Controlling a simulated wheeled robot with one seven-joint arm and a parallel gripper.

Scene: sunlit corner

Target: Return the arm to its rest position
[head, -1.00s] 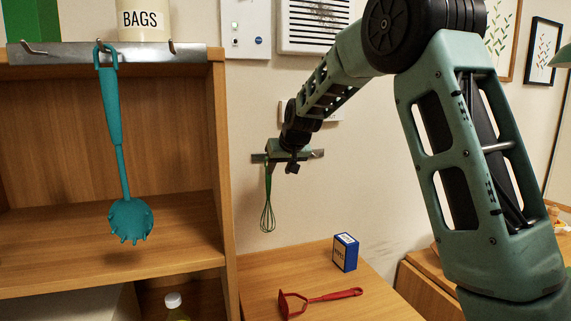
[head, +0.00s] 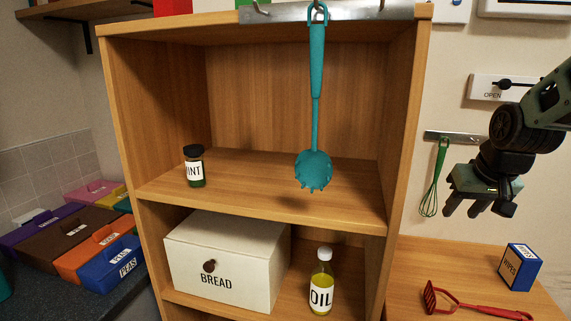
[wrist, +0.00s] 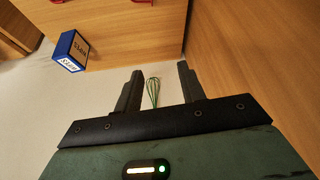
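My gripper (head: 466,212) is at the right of the head view, in front of the wall and just right of the green whisk (head: 434,182). Its two dark fingers are spread and empty in the wrist view (wrist: 160,72). The whisk hangs from a metal rail (head: 460,139) on the wall; in the wrist view it shows in the gap between the fingers (wrist: 154,92), not gripped. My arm enters from the right edge of the head view, partly cut off.
A shelf unit (head: 120,120) stands left of the gripper, with a teal spaghetti server (head: 315,100) hanging at its front. A blue wipes box (head: 520,268) and a red masher (head: 470,305) are on the wooden top below the gripper.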

